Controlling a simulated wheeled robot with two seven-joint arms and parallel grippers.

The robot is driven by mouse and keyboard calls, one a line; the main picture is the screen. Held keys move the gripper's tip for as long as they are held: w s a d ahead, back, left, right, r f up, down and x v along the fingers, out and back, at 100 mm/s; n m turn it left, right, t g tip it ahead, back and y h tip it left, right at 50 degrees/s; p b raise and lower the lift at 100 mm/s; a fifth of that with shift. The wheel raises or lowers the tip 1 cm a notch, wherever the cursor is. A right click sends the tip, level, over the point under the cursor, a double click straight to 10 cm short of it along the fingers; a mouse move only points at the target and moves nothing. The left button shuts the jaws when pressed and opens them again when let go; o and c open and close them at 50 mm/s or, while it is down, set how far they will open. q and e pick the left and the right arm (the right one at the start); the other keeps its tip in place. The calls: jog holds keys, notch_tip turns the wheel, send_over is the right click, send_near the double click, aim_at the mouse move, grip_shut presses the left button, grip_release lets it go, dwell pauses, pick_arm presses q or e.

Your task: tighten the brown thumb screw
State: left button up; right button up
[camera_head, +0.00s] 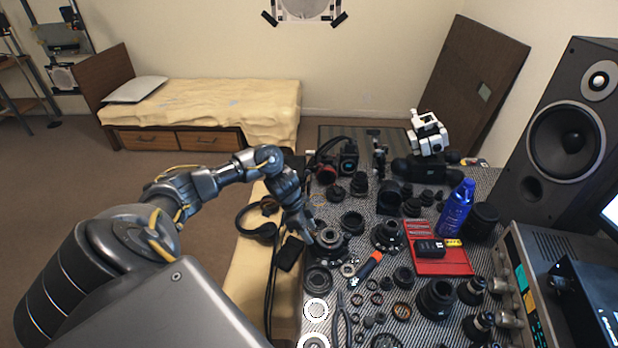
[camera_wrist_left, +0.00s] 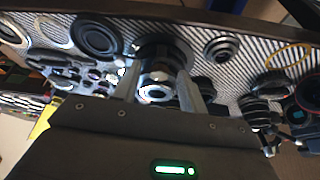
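My left gripper (camera_head: 312,238) reaches down from the left over the left edge of the crowded table, at a dark lens part (camera_head: 330,240). In the left wrist view its two fingers (camera_wrist_left: 160,82) stand apart on either side of a dark cylindrical lens part (camera_wrist_left: 163,52) with a silver ring. The fingers look open, and I cannot see them pressing on anything. I cannot make out the brown thumb screw for certain; the gripper and lens parts may hide it. My right gripper is not in view.
Many lens parts crowd the striped table mat (camera_head: 375,205). An orange-handled tool (camera_head: 368,266) lies close to the gripper's right. Headphones (camera_head: 258,222) lie to the left.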

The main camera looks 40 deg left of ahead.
pick_arm(q)
grip_shut()
jog(key=shift+w+m, duration=0.1)
jog(key=shift+m, duration=0.2)
jog(key=m+g+b, duration=0.1)
jog(key=m, duration=0.2)
jog(key=shift+w, duration=0.15)
jog(key=m, duration=0.1)
jog(key=m+g, duration=0.1)
jog(key=shift+w+a+r+m, duration=0.1)
jog(key=shift+w+m, duration=0.1)
jog(key=shift+m, duration=0.1)
jog(key=m+g, duration=0.1)
jog(key=m, duration=0.1)
jog(key=m+g+p, duration=0.1)
jog(key=m, duration=0.1)
jog(key=shift+w+m, duration=0.2)
jog(key=shift+m, duration=0.5)
